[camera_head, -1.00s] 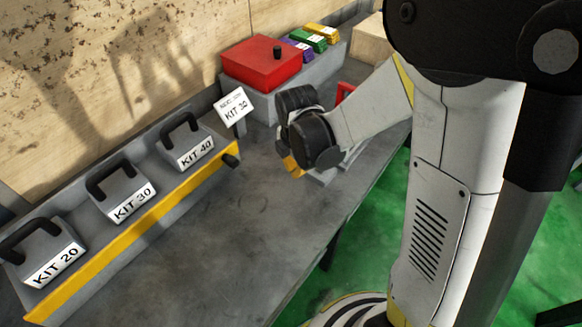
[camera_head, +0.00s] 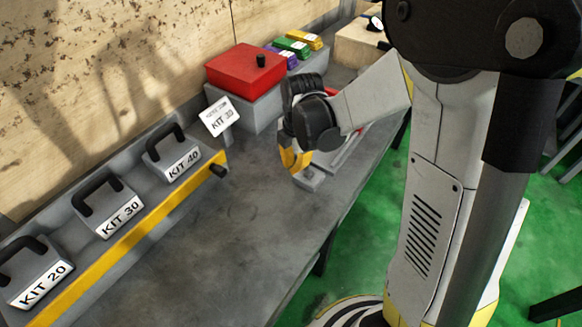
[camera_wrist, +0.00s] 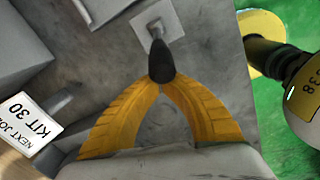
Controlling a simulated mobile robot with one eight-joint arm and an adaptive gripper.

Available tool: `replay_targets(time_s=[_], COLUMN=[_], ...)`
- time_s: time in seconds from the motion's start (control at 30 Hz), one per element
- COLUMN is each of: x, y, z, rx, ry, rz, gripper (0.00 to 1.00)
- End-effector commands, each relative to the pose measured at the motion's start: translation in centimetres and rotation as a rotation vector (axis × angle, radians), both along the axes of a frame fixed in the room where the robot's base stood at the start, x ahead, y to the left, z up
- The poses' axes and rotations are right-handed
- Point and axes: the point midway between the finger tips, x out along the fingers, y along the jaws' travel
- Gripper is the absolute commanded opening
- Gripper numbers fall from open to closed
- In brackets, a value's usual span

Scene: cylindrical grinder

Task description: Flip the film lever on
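My gripper (camera_wrist: 160,75) has its two yellow fingers brought together, with a dark grey piece at their meeting point. In the head view my gripper (camera_head: 296,160) points down beside a low grey block (camera_head: 311,180) on the bench. The lever itself is not discernible there.
The grey bench (camera_head: 225,220) is clear in its middle. A rack of handled kits (camera_head: 120,214) runs along the left. A KIT 30 sign (camera_head: 220,117) and a red box (camera_head: 245,68) stand behind my gripper. Green floor (camera_head: 375,205) lies to the right.

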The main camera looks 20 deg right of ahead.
Motion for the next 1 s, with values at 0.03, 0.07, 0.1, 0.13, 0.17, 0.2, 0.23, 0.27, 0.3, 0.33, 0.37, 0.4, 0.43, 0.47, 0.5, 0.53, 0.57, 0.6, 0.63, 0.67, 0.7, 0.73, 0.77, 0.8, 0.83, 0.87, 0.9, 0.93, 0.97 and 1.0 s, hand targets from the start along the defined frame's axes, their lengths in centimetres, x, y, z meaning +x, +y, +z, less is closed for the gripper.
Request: replay_targets(time_s=[0.03,0.07,0.1,0.13,0.17,0.2,0.23,0.27,0.3,0.33,0.37,0.4,0.43,0.47,0.5,0.53,0.57,0.6,0.63,0.67,0.7,0.73,0.77,0.8,0.83,0.87,0.9,0.93,0.97,1.0], x=[0.3,0.4,0.6,0.8,0.9,1.1,1.3,1.4,1.6,1.8,2.0,2.2,2.4,2.6,2.8,3.0,3.2,3.4,3.5,3.7,3.9,4.0,4.2,4.3,4.5,4.6,4.7,4.8,4.9,5.0], y=[-0.5,-0.6,-0.9,-1.1,-1.3,-1.6,-1.8,-1.9,-2.2,-2.5,-2.7,-3.0,-3.3,-3.6,-3.9,-4.1,-4.4,-4.7,-4.9,-5.1,-5.4,-5.6,-5.8,-6.0,-6.2,-6.3,-6.5,-6.6,-6.7,-6.9], z=[0.3,0.4,0.6,0.7,0.8,1.0,1.1,1.3,1.4,1.5,1.6,1.7,1.8,1.8,1.9,1.9,2.0,2.0,2.0,2.0,2.0,2.0,1.9,1.9,1.9,1.9,1.9,1.8,1.8,1.8], rx=[0.022,0.039,0.062,0.082,0.102,0.13,0.148,0.143,0.142,0.142,0.141,0.141,0.141,0.141,0.141,0.141,0.14,0.139,0.139,0.139,0.139,0.139,0.139,0.139,0.139,0.139,0.139,0.139,0.139,0.139], ry=[0.016,0.027,0.046,0.058,0.074,0.094,0.106,0.103,0.102,0.102,0.102,0.102,0.102,0.102,0.102,0.102,0.102,0.102,0.102,0.102,0.102,0.102,0.102,0.102,0.102,0.102,0.102,0.102,0.102,0.102], rz=[-0.006,-0.005,-0.006,-0.007,-0.006,-0.007,-0.005,-0.003,-0.002,-0.002,-0.002,-0.002,-0.002,-0.002,-0.002,-0.002,-0.002,-0.002,-0.002,-0.002,-0.002,-0.002,-0.002,-0.002,-0.002,-0.002,-0.001,-0.001,-0.001,-0.001], gripper=[0.0,0.0,0.0,0.0,0.0,0.0,0.0,0.0,0.0,0.0,0.0,0.0,0.0,0.0,0.0,0.0,0.0,0.0,0.0,0.0,0.0,0.0,0.0,0.0,0.0,0.0,0.0,0.0,0.0,0.0])
